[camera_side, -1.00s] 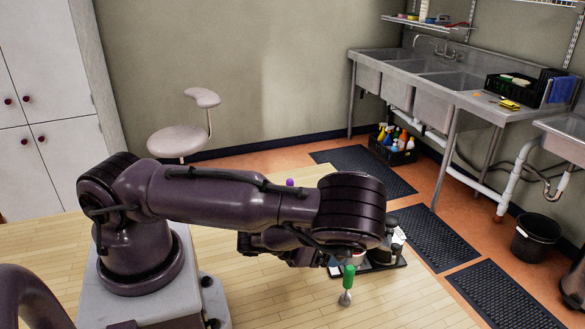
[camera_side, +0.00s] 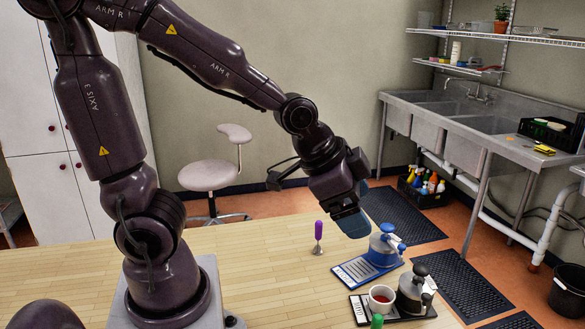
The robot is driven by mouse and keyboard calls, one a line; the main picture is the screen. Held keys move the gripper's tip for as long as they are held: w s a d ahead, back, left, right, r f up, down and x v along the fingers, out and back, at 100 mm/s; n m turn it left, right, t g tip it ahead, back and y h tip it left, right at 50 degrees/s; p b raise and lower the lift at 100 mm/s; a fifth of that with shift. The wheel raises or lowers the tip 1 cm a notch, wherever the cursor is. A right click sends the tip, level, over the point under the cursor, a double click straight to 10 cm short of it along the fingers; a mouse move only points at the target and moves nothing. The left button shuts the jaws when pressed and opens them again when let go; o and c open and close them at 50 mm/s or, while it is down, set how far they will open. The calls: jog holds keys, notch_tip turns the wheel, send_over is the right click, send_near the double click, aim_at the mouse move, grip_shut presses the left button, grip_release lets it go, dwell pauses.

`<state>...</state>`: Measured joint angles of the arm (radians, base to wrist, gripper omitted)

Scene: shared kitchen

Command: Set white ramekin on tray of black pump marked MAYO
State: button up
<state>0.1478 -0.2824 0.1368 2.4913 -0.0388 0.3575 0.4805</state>
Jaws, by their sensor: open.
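A white ramekin (camera_side: 381,304) with dark red contents sits upright at the left part of a black tray (camera_side: 359,310). A black pump (camera_side: 414,291) stands on the same tray, right beside the ramekin. White labels show on the tray and pump, but their writing is too small to read. My gripper (camera_side: 351,223) is open and empty, with bluish fingers pointing down. It hangs above the table's far edge, up and left of the pumps, apart from the ramekin.
A blue pump (camera_side: 383,249) stands on a blue tray (camera_side: 350,272) just behind the black tray. A purple-handled tool (camera_side: 319,236) stands left of it. A green handle (camera_side: 377,321) rises in front of the ramekin. The wooden table (camera_side: 270,275) is clear on the left.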

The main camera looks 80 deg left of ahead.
jog(key=s+r+n+g, duration=0.1)
jog(key=s+r+n, duration=0.4)
jog(key=s, duration=0.4)
jog(key=shift+s+a+r+y, duration=0.3)
jog(key=shift+s+a+r, duration=0.05)
jog(key=shift+r, duration=0.45)
